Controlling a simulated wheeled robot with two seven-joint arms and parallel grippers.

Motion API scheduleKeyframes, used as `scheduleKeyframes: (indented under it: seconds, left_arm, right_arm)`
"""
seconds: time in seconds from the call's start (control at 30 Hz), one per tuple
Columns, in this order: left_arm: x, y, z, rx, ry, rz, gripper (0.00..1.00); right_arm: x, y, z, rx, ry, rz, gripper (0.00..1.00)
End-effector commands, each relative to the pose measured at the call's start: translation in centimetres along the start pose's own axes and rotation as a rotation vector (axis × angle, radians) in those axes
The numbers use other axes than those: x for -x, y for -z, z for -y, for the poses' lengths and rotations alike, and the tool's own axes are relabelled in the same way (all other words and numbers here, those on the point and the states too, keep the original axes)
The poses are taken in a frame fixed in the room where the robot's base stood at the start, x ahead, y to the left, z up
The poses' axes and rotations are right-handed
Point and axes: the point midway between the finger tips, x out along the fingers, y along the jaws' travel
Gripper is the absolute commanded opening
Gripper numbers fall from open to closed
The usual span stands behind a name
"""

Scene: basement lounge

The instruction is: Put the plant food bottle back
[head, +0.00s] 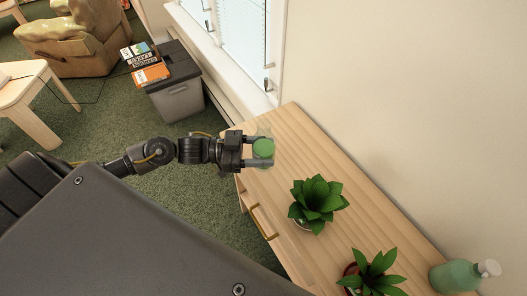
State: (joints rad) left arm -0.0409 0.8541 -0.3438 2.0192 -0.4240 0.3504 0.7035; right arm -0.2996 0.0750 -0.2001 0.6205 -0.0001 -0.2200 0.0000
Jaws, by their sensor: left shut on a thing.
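The plant food bottle (263,148) shows as a round green top between the fingers of my left gripper (262,152). The gripper is shut on it. They are over the far left end of the wooden cabinet (312,145), near its front edge. The gripper hides the lower part of the bottle, and I cannot tell whether the bottle touches the cabinet top. My right gripper is not in view.
Two potted plants (316,201) (372,272) and a green spray bottle (458,276) stand on the cabinet to the right. A grey bin (178,101) with books (148,68) on its lid stands beyond. The cabinet top between the gripper and the nearer plant is bare.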

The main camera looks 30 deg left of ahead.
Motion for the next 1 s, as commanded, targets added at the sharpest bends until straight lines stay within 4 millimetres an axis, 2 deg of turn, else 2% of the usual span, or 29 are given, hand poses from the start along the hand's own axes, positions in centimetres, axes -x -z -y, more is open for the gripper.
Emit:
scheduleKeyframes:
  seconds: [0.03, 0.1, 0.3, 0.43, 0.67, 0.9, 1.0]
  left_arm:
    - [-0.1, -0.3, 1.6, -0.002, 0.004, 0.0, 0.25]
    - [-0.1, -1.6, 3.0, 0.001, 0.004, -0.001, 0.25]
    - [-0.1, -5.0, 5.8, -0.001, 0.003, -0.002, 0.25]
    - [-0.1, -6.1, 6.6, -0.001, 0.001, -0.001, 0.25]
    - [-0.1, -6.7, 7.0, -0.001, 0.0, -0.001, 0.25]
    - [-0.2, -9.4, 7.2, 0.0, 0.001, -0.001, 0.25]
    - [-0.1, -9.8, 7.2, -0.002, 0.0, -0.002, 0.25]
  right_arm:
    - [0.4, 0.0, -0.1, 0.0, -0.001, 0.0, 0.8]
    - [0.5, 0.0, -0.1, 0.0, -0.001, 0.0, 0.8]
    - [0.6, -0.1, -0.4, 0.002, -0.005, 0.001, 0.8]
    - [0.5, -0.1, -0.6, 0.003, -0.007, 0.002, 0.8]
    - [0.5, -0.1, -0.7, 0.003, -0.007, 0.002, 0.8]
    - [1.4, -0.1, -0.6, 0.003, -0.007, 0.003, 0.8]
    - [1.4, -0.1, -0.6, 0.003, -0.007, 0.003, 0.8]
